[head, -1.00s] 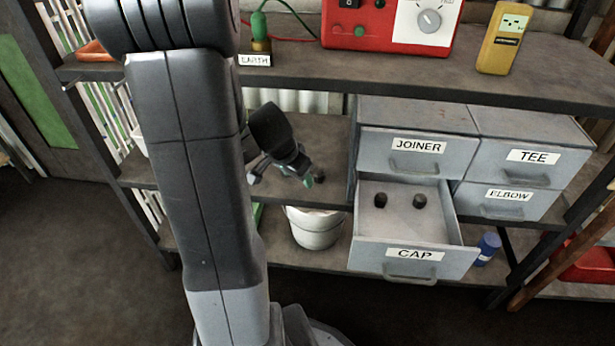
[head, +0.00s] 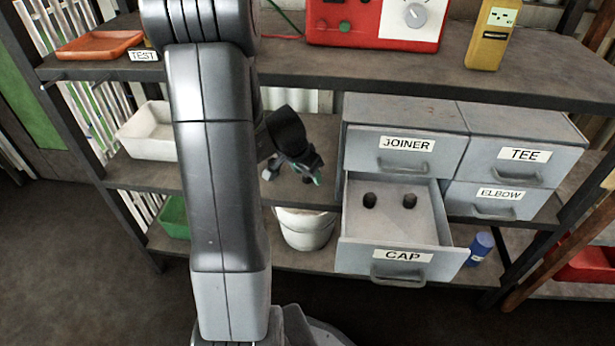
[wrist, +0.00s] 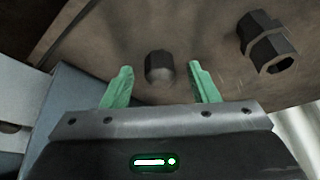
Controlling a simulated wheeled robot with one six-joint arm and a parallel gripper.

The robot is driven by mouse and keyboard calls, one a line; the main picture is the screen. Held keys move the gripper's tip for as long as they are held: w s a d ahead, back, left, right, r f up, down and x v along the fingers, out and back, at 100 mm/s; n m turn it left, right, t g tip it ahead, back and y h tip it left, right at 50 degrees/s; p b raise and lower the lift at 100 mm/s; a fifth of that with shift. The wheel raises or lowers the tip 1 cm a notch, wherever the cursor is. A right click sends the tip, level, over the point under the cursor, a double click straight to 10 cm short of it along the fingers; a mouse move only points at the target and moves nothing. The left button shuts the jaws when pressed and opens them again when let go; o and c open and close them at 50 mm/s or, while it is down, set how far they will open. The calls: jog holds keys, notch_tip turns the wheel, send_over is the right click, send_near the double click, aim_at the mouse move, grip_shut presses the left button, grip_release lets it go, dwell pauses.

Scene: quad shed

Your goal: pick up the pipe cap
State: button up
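My gripper (head: 305,176) is low over the middle shelf, left of the drawer unit. In the wrist view its two green fingers (wrist: 160,72) are open with a gap between them. A small dark rounded pipe cap (wrist: 160,66) appears in that gap, near the fingertips, on the brown surface. No finger visibly touches it, and its exact depth is hard to tell. The open CAP drawer (head: 396,252) holds two other small dark pieces, a left one (head: 369,200) and a right one (head: 409,201).
A dark hexagonal fitting (wrist: 268,42) lies right of the fingers in the wrist view. The closed JOINER drawer (head: 403,155) is above the open one. A white bucket (head: 305,228) stands below my gripper. A white bin (head: 148,132) is on the shelf at left.

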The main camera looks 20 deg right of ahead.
jog(key=c, duration=0.9)
jog(key=shift+r+p, duration=0.3)
jog(key=shift+r, duration=0.25)
jog(key=p+v, duration=0.1)
jog(key=v, duration=0.1)
jog(key=shift+w+d+r, duration=0.1)
jog(key=shift+r, duration=0.3)
jog(key=s+a+b, duration=0.1)
jog(key=s+a, duration=0.2)
jog(key=a, duration=0.2)
jog(key=s+a, duration=0.3)
jog(key=a, duration=0.2)
jog(key=s+a+b, duration=0.1)
jog(key=s+a, duration=0.2)
jog(key=a, duration=0.2)
jog(key=shift+f+b, duration=0.1)
jog(key=shift+b, duration=0.2)
